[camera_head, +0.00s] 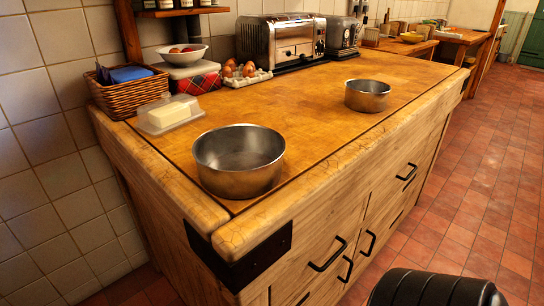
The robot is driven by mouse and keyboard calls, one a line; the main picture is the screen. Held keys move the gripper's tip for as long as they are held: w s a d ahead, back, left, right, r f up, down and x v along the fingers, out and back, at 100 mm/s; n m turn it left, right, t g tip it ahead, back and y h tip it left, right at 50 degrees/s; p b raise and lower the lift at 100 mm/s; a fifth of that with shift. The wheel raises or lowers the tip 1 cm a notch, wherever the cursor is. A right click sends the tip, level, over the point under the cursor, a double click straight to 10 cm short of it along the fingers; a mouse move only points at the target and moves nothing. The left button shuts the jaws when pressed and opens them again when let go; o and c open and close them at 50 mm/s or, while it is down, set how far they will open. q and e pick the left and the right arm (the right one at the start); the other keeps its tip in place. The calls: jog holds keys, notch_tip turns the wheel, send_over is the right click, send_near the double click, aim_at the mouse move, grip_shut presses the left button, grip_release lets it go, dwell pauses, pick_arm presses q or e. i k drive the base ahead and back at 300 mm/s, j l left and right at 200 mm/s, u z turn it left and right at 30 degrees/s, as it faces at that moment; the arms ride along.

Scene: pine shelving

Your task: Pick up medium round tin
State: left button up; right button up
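Two round, open metal tins stand upright and apart on the wooden counter (300,112). The larger tin (239,178) is near the counter's front left corner. The smaller tin (368,103) stands farther back, near the right edge. Both look empty as far as their insides show. I cannot tell from this view which of the two is the medium one. Neither of my grippers is in view.
A butter dish (170,115), a wicker basket (128,96), a tartan box (195,80) under a white bowl (180,55), eggs (240,72) and a toaster (285,42) line the wall side. The counter between the tins is clear. Black handles (327,256) stick out from the front.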

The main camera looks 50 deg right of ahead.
aim_at(239, 161)
jog(key=i+z, duration=0.1)
jog(key=z, duration=0.35)
jog(key=i+z, duration=0.1)
jog(key=z, duration=0.85)
jog(key=i+j, duration=0.05)
jog(key=j, duration=0.05)
